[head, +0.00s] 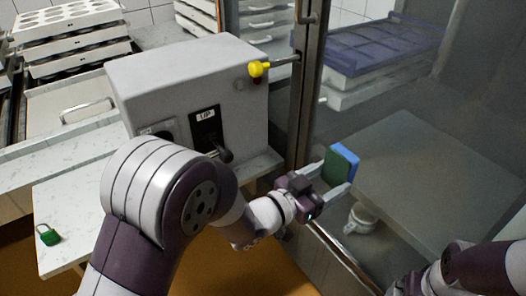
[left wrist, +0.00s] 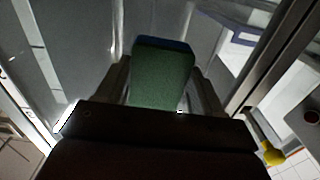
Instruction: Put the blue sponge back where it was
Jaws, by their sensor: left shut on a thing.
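The sponge (head: 342,164) has a green face and a blue layer and is tilted. It is held between the fingers of my left gripper (head: 338,178), in front of the glass pane right of the grey box. In the left wrist view the sponge (left wrist: 162,80) stands between the two fingers of the left gripper (left wrist: 165,88), green side toward the camera with a dark blue edge on top. My right arm (head: 480,268) shows at the lower right of the head view; its gripper is not clearly seen.
A green padlock (head: 48,235) lies on the white bench (head: 85,215). Blue-lidded trays (head: 385,45) are behind the glass. White moulds (head: 70,30) are stacked at upper left.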

